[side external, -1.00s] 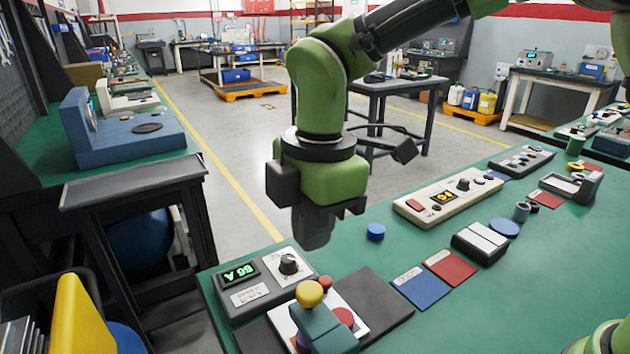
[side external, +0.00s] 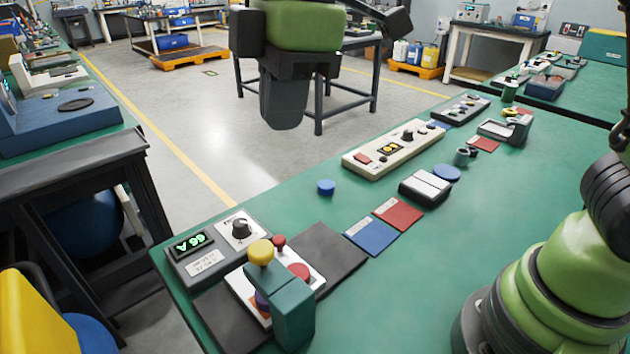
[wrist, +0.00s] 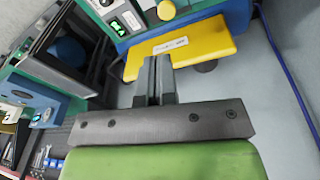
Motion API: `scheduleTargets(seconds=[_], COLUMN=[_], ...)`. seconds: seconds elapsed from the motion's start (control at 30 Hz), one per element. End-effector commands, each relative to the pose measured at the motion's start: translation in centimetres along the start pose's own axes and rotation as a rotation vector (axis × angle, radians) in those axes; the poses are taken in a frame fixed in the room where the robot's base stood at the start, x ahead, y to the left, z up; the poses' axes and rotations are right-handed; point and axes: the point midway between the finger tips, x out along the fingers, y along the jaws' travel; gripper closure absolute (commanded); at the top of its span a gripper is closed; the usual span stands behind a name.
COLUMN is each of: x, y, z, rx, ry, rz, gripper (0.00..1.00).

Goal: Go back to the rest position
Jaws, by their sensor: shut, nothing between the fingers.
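My gripper (side external: 284,100) hangs at the top of the side view, high above the floor beyond the far edge of the green bench (side external: 440,270). It points down and touches nothing there. In the wrist view its two dark fingers (wrist: 154,78) lie together, shut, with nothing between them. Behind the fingers, the wrist view shows a yellow plate with a label (wrist: 185,52) in front of a blue unit. The upper part of my arm is cut off by the side view's top edge.
On the bench stand a tester with a green display (side external: 190,243), a fixture with a yellow knob (side external: 260,252), a blue puck (side external: 326,187), a cream control box (side external: 393,150) and blue and red mats. A side bench (side external: 60,160) is at left. Open floor lies between.

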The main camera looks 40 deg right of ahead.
Motion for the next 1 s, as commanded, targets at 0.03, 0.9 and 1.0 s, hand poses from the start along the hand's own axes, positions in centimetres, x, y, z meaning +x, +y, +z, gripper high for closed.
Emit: scheduleTargets(seconds=[0.03,0.9,1.0], x=[-1.5,-4.5,-4.5], y=[-0.3,-10.1,-10.1], z=[1.7,16.0,16.0], rx=[0.121,1.597,1.595], ry=[0.035,0.577,0.576], rz=[0.03,0.212,0.212], gripper=[1.0,1.0,1.0])
